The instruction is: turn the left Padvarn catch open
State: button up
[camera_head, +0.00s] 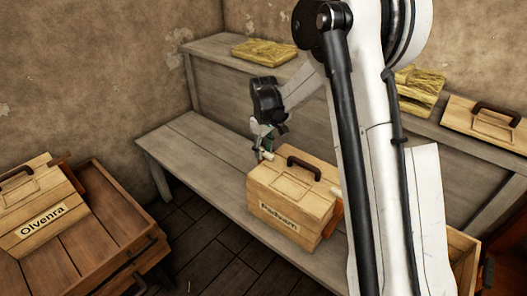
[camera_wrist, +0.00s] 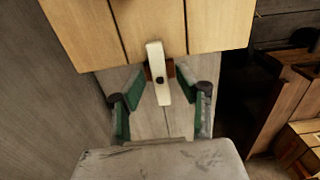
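The Padvarn case (camera_head: 285,197) is a pale wooden box with a dark handle and a name label, standing on the grey bench. Its left catch (camera_wrist: 155,55) is a pale bar on a dark pivot at the case's edge, seen in the wrist view. The bar runs nearly up and down in that picture, slightly tilted, with one end over the planks. My gripper (camera_wrist: 162,97) is open, with green-padded fingers on both sides of the bar's lower part. Gaps show on both sides. In the head view my gripper (camera_head: 263,143) is at the case's left end.
The Olvenra case (camera_head: 35,205) sits on a brown wooden cart (camera_head: 112,215) at the left. A raised shelf (camera_head: 215,47) behind the bench holds straw-coloured slabs (camera_head: 265,51) and another handled case (camera_head: 487,122). My arm hides part of the right side. The bench left of Padvarn is clear.

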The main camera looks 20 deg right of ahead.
jog(key=shift+c, duration=0.2)
grip_shut()
jog(key=shift+m, duration=0.3)
jog(key=m, duration=0.3)
jog(key=shift+m, duration=0.3)
jog(key=m, duration=0.4)
jog(key=shift+m+b, duration=0.3)
jog(key=shift+b, duration=0.1)
jog(key=m, duration=0.9)
